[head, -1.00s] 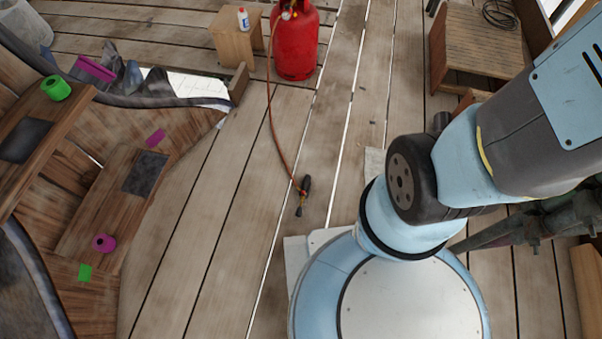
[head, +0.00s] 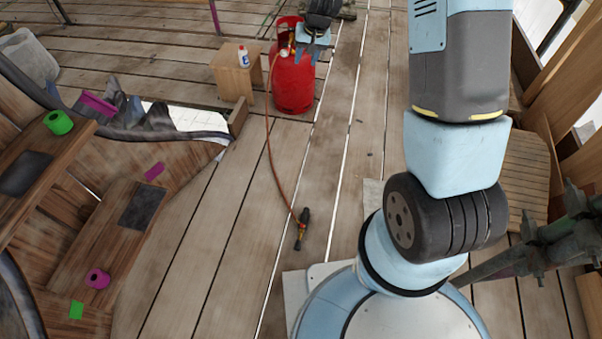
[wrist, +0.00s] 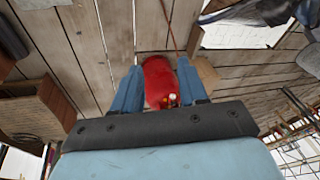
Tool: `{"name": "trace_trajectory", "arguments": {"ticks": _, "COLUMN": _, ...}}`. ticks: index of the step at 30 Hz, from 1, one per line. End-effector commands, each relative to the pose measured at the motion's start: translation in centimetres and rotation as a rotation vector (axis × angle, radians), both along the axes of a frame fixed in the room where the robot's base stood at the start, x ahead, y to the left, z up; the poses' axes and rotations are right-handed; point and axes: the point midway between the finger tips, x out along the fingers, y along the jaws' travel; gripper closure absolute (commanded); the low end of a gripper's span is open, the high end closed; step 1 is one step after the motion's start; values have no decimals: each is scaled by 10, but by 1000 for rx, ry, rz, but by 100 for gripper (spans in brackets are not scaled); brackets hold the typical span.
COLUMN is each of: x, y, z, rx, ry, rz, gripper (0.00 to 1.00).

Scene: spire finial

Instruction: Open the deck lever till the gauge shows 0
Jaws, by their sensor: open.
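A red gas cylinder (head: 293,85) stands on the plank deck, with small pale and yellow fittings (head: 285,51) at its top. I cannot tell whether one is the gauge, and no reading is legible. A brown hose (head: 269,130) runs from the fittings to a dark torch handle (head: 302,229) lying on the planks. I cannot make out a deck lever. My gripper (head: 312,55) is open and appears at the cylinder's top in the head view, covering part of it. In the wrist view the cylinder (wrist: 158,80) shows between the two fingers, with the fittings near the palm; contact cannot be told.
A small wooden stool (head: 236,76) with a white bottle (head: 243,56) stands left of the cylinder. A curved wooden structure (head: 150,185) with green and magenta items fills the left. A slatted wooden piece (head: 527,165) and dark pipes stand right.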

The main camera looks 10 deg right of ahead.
Motion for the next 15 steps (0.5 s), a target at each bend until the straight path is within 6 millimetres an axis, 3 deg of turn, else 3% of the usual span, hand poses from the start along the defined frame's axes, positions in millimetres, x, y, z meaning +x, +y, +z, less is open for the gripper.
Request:
{"name": "trace_trajectory", "arguments": {"ticks": 1, "x": 5, "y": 4, "z": -23, "rx": 2, "ry": 15, "rz": -4, "gripper": 57}}
{"name": "trace_trajectory", "arguments": {"ticks": 8, "x": 21, "y": 20, "z": -113, "rx": 11, "ry": 54, "rz": -35, "gripper": 57}}
{"name": "trace_trajectory", "arguments": {"ticks": 15, "x": 20, "y": 35, "z": -213, "rx": 12, "ry": 95, "rz": -70, "gripper": 57}}
